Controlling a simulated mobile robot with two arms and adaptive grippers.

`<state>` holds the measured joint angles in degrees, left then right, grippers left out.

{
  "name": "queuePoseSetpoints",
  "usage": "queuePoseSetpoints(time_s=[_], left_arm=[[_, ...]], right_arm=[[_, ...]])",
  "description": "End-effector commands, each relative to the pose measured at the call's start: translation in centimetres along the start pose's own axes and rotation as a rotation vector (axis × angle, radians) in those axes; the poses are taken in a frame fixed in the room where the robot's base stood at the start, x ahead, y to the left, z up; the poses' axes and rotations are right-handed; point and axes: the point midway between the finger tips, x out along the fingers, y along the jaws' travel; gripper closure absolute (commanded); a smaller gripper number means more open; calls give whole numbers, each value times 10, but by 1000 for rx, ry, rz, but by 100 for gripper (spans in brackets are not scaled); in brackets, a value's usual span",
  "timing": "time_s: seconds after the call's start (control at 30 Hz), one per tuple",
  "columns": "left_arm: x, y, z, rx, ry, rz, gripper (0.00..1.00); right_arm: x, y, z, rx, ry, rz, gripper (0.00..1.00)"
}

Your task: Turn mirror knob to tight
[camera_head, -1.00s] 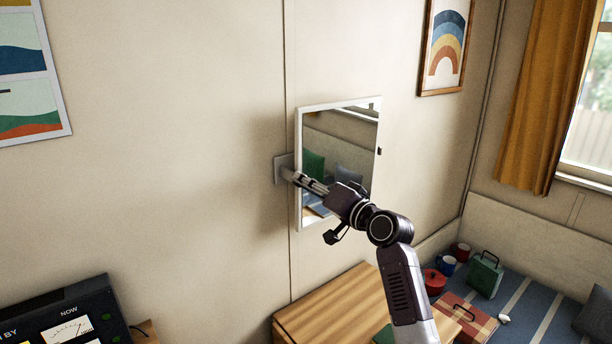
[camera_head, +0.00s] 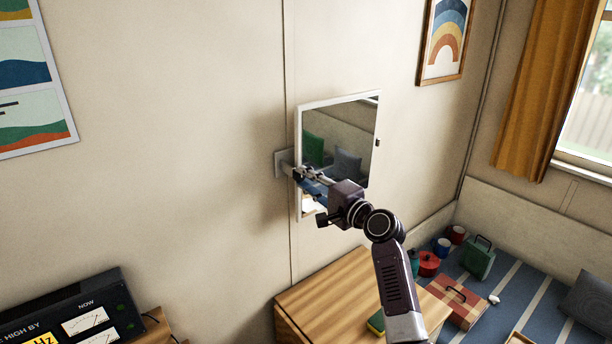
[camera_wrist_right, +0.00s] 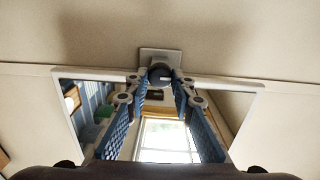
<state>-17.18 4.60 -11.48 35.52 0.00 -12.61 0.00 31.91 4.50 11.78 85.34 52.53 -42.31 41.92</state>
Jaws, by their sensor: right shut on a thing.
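The mirror (camera_head: 345,130) is a rectangular panel in a thin white frame, standing out from the wall on a small grey wall plate (camera_head: 281,164). My right gripper (camera_head: 299,173) reaches across the mirror's left edge, close to the wall plate. In the right wrist view the mirror (camera_wrist_right: 92,105) spans most of the picture. There the dark round knob (camera_wrist_right: 160,74) sits in front of the pale wall plate (camera_wrist_right: 160,55), between the tips of my right gripper (camera_wrist_right: 160,79). The gripper is shut on the knob. Any marking on the knob is too small to read. My left gripper is out of view.
A wooden table (camera_head: 340,290) stands below the mirror. A dark radio unit (camera_head: 75,310) with dials is at the lower left. A striped bench (camera_head: 510,290) at the right holds mugs, a green case (camera_head: 480,258) and a plaid box (camera_head: 455,300).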

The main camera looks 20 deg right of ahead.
Motion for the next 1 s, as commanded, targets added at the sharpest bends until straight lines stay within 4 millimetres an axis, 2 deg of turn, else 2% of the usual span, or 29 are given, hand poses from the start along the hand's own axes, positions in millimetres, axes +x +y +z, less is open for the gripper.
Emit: queuePoseSetpoints(time_s=[0.6,0.63,0.73,0.77,1.0], left_arm=[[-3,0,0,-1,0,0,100],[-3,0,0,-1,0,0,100],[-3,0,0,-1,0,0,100],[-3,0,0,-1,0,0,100],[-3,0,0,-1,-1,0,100]], right_arm=[[0,1,0,40,0,2,100],[0,2,0,39,0,2,74],[0,1,0,39,0,1,63],[0,1,0,38,0,1,60],[0,1,0,37,0,1,60]])
